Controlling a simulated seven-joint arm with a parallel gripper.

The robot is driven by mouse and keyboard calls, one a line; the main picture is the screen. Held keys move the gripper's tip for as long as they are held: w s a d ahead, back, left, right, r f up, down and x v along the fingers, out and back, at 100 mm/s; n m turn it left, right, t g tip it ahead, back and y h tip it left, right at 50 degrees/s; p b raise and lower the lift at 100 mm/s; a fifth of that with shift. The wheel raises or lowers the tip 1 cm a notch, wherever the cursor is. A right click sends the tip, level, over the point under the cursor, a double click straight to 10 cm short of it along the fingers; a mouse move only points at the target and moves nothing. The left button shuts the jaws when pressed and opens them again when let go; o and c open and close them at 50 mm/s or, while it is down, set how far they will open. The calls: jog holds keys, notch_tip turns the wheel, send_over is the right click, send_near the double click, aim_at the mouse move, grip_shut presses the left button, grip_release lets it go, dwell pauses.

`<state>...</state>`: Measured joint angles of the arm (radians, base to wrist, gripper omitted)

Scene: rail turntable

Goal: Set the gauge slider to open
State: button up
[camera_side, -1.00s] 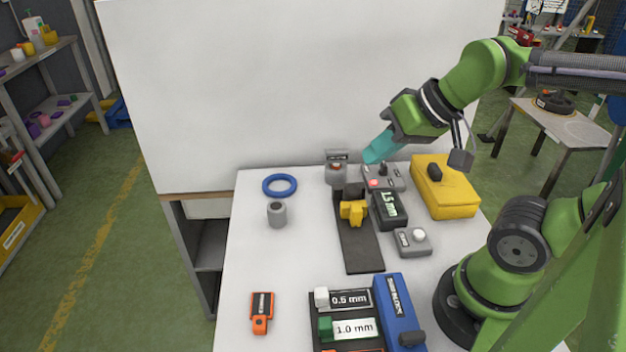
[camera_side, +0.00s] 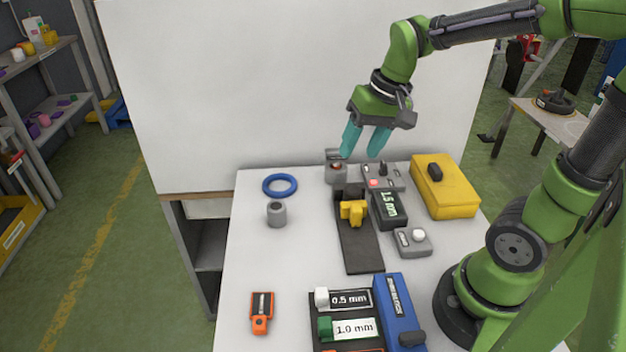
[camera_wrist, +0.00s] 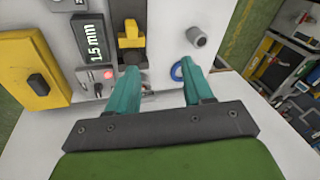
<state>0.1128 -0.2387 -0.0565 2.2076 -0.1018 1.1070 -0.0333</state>
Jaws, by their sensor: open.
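A dark box with a green "1.5 mm" display (camera_side: 389,209) stands beside a black rail (camera_side: 361,250) carrying a yellow block (camera_side: 353,211). Behind the display is a grey panel (camera_side: 396,184) with a red light and an upright black lever; the panel's light and lever show in the wrist view (camera_wrist: 97,88). No label names the gauge slider, so I cannot tell which part it is. My gripper (camera_side: 360,154) is open and empty, above the back of the table near the grey panel and a grey post (camera_side: 336,178). Its teal fingers (camera_wrist: 161,70) touch nothing that I can see.
A yellow box (camera_side: 445,187) stands right of the panel. A grey box with a white knob (camera_side: 413,242), a blue ring (camera_side: 280,185), a grey cylinder (camera_side: 277,215), an orange tool (camera_side: 261,312) and a labelled millimetre rack (camera_side: 340,300) occupy the table. A white wall panel (camera_side: 250,90) rises behind.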

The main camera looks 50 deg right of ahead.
aim_at(357, 207)
jog(key=shift+w+d+f+m+g+y, duration=0.8)
jog(key=shift+w+d+f+m+g, duration=0.7)
jog(key=shift+w+d+g, duration=1.4)
jog(key=x, duration=1.1)
jog(key=s+x, duration=0.1)
jog(key=x, duration=0.4)
jog(key=shift+s+d+f, duration=0.1)
jog(key=shift+d+f, duration=0.15)
grip_shut()
